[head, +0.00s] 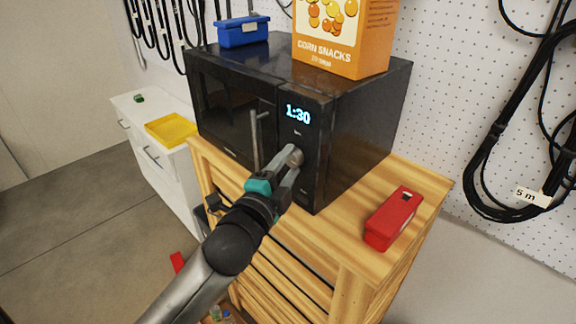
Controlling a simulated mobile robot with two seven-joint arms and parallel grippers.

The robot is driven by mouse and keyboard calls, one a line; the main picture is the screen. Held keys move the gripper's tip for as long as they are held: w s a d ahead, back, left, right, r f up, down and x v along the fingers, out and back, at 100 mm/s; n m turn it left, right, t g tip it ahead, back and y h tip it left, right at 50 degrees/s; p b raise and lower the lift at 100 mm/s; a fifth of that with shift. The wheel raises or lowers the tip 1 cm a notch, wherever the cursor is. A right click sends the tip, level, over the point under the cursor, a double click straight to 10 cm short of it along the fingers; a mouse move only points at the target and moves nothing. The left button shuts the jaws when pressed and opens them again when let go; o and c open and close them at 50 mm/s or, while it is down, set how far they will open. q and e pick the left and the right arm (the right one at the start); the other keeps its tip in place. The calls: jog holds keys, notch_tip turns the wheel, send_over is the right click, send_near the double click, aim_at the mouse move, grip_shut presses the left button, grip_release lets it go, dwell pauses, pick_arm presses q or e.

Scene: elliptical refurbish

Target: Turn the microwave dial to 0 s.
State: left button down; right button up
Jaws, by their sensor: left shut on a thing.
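A black microwave (350,130) stands on a wooden cabinet. Its lit display (298,114) reads 1:30. My left gripper (291,158) reaches up from below to the control panel, and its jaws are shut on the microwave dial (297,154) under the display. The fingers cover most of the dial, so its pointer cannot be seen. The microwave door, with an upright handle (255,140), is closed just left of the panel. My right gripper is not in view.
A blue box (242,32) and a corn snacks carton (345,58) stand on the microwave. A red box (394,218) lies on the wooden top (427,185) at the right. A yellow tray (171,129) sits on white drawers at the left. Black cables hang on the pegboard.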

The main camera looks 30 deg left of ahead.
pick_arm(q)
jog(key=n, duration=0.1)
jog(key=n+g, duration=0.1)
jog(key=n, duration=0.2)
jog(key=shift+r+g+h, duration=0.25)
jog(key=shift+g+h, duration=0.05)
jog(key=shift+h, duration=0.1)
jog(key=n, duration=0.1)
jog(key=n+g+h, duration=0.1)
jog(key=n, duration=0.1)
jog(key=shift+a+r, duration=0.15)
jog(key=shift+a, duration=0.05)
jog(key=shift+w+a+r+n+g+h, duration=0.15)
jog(key=shift+n+g+h, duration=0.25)
jog(key=shift+n+h, duration=0.45)
jog(key=shift+a+f+n+g+h, duration=0.1)
jog(key=shift+n+g+h, duration=0.3)
jog(key=shift+n, duration=0.9)
jog(key=shift+w+a+r+n+g+h, duration=0.15)
jog(key=shift+n+g+h, duration=0.25)
jog(key=shift+n+h, duration=0.45)
jog(key=shift+s+f+n, duration=0.15)
jog(key=shift+n, duration=0.15)
jog(key=shift+c, duration=1.6)
grip_release()
